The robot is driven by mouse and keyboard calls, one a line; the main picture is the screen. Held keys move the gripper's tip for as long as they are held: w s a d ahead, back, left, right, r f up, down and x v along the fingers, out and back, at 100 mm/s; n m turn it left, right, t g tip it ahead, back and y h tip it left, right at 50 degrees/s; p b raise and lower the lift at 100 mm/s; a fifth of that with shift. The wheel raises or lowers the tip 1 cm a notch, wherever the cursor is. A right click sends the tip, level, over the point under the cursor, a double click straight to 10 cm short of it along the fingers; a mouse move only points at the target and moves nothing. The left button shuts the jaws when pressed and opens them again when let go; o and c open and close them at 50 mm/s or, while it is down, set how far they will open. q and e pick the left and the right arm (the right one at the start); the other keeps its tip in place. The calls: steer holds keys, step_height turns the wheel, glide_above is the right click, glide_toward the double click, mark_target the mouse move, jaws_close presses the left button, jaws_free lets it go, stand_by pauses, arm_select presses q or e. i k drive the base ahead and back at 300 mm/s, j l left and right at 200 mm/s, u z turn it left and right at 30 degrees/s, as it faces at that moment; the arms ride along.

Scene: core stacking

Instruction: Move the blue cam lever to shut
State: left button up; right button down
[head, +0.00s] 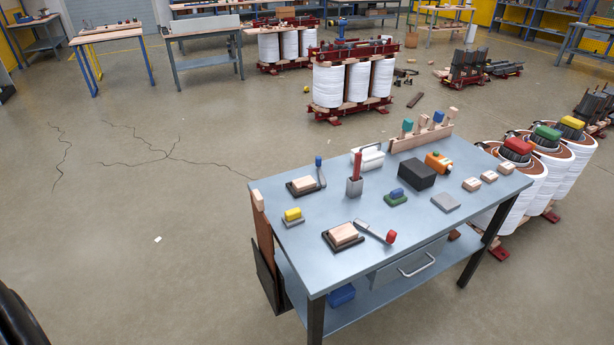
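The blue cam lever (319,171) is a short grey arm with a blue tip, in the head view near the table's back left. It stands roughly upright at the right end of a dark base that holds a pale wooden block (303,184). I cannot tell whether its cam touches the block. A similar fixture nearer the front has a red-tipped lever (375,233) lying low, pointing right, beside another wooden block (342,234). Neither of my grippers is in view.
The blue-grey workbench (300,258) also holds a red-handled tool in a grey holder (354,187), a yellow-topped block (292,216), a green-and-blue block (396,197) and a black box (417,175). White coils (570,170) stand beyond its right side.

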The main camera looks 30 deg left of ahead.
mark_target(324, 184)
steer(key=k+z, duration=0.4)
steer(key=k+l+z, duration=0.35)
steer(key=j+z, duration=0.2)
steer(key=z, duration=0.25)
steer(key=j+z, duration=0.25)
steer(key=z, duration=0.2)
steer(key=j+z, duration=0.25)
steer(key=z, duration=0.25)
steer(key=k+j, duration=0.1)
steer(key=j, duration=0.4)
steer(key=k+j, duration=0.1)
steer(key=j, duration=0.35)
steer(key=k+j, duration=0.15)
steer(key=j, duration=0.35)
steer(key=k+j, duration=0.1)
steer(key=j, duration=0.4)
steer(key=k+j, duration=0.1)
steer(key=j, duration=0.4)
steer(key=k+j, duration=0.1)
steer(key=j, duration=0.35)
steer(key=k+j, duration=0.1)
steer(key=j, duration=0.4)
steer(key=k+j, duration=0.1)
steer(key=j, duration=0.4)
